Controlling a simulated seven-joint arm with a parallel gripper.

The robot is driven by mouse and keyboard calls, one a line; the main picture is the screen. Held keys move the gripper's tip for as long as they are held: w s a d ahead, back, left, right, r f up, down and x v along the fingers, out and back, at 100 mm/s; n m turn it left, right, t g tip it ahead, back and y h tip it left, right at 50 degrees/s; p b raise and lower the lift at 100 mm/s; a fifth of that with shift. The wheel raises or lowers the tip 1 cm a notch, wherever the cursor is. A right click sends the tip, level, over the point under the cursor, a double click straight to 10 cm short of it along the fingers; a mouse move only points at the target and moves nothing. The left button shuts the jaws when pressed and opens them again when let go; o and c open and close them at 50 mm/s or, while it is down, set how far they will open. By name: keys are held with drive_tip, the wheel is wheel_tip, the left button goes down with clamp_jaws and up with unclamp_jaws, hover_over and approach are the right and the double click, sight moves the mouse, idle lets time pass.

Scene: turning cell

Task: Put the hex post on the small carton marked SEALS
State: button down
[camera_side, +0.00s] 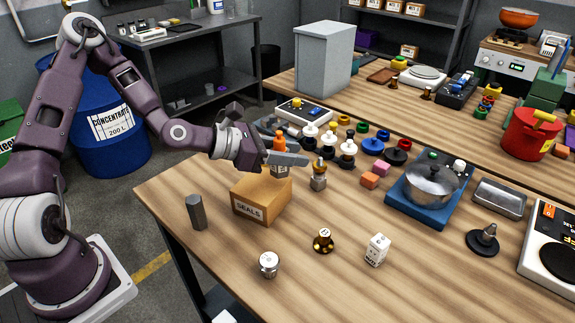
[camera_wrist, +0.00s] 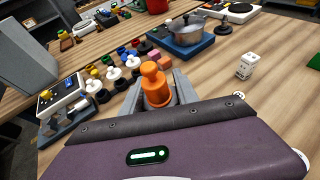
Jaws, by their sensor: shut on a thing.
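The hex post (camera_side: 195,212) is a dark grey prism standing upright on the table, left of the carton. The small SEALS carton (camera_side: 248,209) is a brown box with its label facing the front. My gripper (camera_side: 284,158) is over the carton's back part, shut on an orange-topped piece (camera_side: 280,139). This piece also shows between the fingers in the wrist view (camera_wrist: 155,86). Its lower part carries a pale label with a dark letter and is at the carton's top; I cannot tell whether they touch. The hex post and carton are not visible in the wrist view.
A metal piece with an amber top (camera_side: 319,176) stands just right of the carton. Several pawn-like pieces and the pot (camera_side: 431,182) are behind and right.

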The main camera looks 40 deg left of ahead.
drive_tip(key=shift+f, duration=1.3)
drive_tip(key=shift+f, duration=0.1)
drive_tip(key=c, duration=0.9)
unclamp_jaws()
drive_tip(key=shift+f, duration=0.1)
drive_tip(key=v, duration=0.7)
drive_tip(key=shift+s+a+r, duration=0.1)
drive_tip(key=shift+s+r, duration=0.15)
drive_tip(key=shift+r, duration=0.05)
